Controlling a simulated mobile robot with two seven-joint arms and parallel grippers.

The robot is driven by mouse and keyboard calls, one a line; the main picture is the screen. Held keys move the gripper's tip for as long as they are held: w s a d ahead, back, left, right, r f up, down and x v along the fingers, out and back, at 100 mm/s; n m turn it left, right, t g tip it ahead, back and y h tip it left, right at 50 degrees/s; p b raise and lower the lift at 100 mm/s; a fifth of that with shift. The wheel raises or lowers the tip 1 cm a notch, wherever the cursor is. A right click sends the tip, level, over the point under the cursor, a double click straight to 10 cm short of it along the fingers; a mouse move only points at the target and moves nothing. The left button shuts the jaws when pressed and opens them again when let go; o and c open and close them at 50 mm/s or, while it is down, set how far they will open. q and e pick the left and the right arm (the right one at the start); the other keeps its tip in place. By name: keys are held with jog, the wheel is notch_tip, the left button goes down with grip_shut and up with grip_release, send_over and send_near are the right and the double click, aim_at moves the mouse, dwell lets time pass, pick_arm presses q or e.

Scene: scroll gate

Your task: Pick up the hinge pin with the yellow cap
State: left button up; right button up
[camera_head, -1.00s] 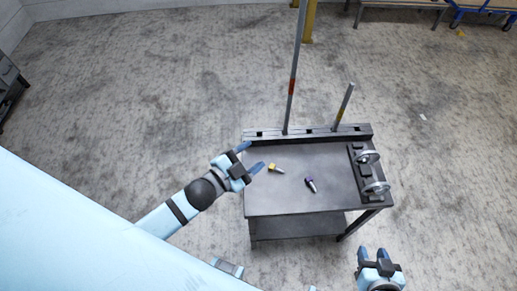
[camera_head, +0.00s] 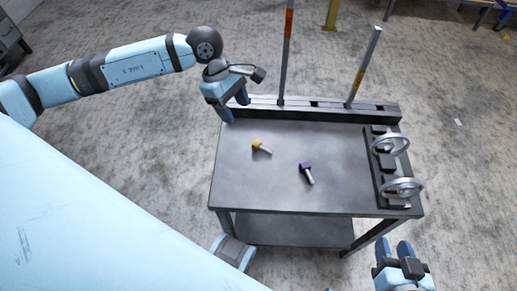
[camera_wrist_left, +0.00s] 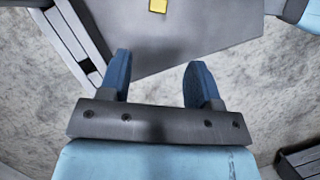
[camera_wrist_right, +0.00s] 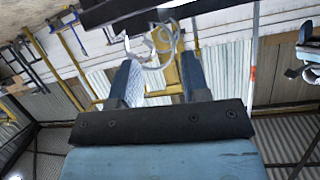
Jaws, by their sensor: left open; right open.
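The hinge pin with the yellow cap (camera_head: 259,146) lies on its side on the dark table, left of the middle, its grey shaft pointing right. Its yellow cap shows at the top of the left wrist view (camera_wrist_left: 158,5). A second pin with a purple cap (camera_head: 306,172) lies to its right. My left gripper (camera_head: 236,106) is open and empty above the table's back left corner, up and left of the yellow-capped pin and apart from it. My right gripper (camera_head: 393,250) is open and empty, off the table's front right corner.
The table (camera_head: 250,185) has a slotted rail (camera_head: 335,108) along its back edge with two upright poles (camera_head: 287,55) (camera_head: 364,70) in it. Two metal rings (camera_head: 391,143) (camera_head: 404,187) stand on a dark block at the right. The table's middle is otherwise clear.

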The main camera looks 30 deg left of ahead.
aim_at(256, 142)
pick_arm(q)
jog(key=b+x, duration=0.1)
jog(key=x, duration=0.6)
jog(key=shift+d, duration=0.25)
jog(key=x, duration=0.2)
jog(key=b+x, duration=0.1)
jog(key=x, duration=0.1)
jog(key=shift+w+d, duration=0.25)
jog(key=shift+d, duration=0.2)
jog(key=shift+d+f, duration=0.15)
jog(key=shift+f, duration=0.2)
jog(key=c, duration=0.8)
jog(key=shift+c, duration=1.3)
pick_arm(e)
jog(key=r, duration=0.1)
jog(key=w+a+r+t+y, duration=0.1)
jog(key=r, duration=0.1)
jog(key=a+r+t, duration=0.1)
jog(key=shift+w+a+r+y, duration=0.1)
jog(key=shift+w+r+y, duration=0.1)
jog(key=shift+w+y, duration=0.15)
